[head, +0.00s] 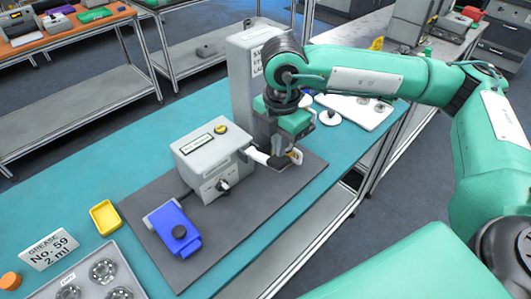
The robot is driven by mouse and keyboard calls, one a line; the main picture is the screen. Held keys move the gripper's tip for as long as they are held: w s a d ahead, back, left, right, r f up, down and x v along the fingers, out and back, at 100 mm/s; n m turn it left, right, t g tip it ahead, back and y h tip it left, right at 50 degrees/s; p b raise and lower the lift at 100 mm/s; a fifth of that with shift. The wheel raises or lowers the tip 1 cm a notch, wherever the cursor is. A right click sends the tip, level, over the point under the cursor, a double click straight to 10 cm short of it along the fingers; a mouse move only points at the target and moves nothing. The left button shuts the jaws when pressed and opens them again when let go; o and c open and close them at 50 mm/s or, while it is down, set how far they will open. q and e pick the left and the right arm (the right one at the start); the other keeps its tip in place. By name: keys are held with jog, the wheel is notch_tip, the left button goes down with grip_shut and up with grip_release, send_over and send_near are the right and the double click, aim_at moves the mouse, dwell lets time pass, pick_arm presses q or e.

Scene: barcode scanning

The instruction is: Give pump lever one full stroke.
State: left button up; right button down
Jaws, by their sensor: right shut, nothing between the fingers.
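A grey box-shaped unit (212,160) stands on the dark mat, with a label plate and a yellow button on top and a black knob on its front. A white bar (258,156) sticks out from its right side; it may be the pump lever, but I cannot tell for sure. My right gripper (284,160) points down just right of this bar, shut and empty. The gripper partly hides the bar's end, and I cannot tell whether they touch. My left gripper is not in view.
A yellow tray (105,217), a grease sign (49,249) and a tray of round metal parts (82,276) are at left. A tall grey cabinet (243,80) stands behind my gripper.

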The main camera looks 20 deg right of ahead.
dwell(0.3)
jog(key=shift+r+p, duration=0.75)
jog(key=shift+r, duration=1.3)
jog(key=shift+f, duration=0.1)
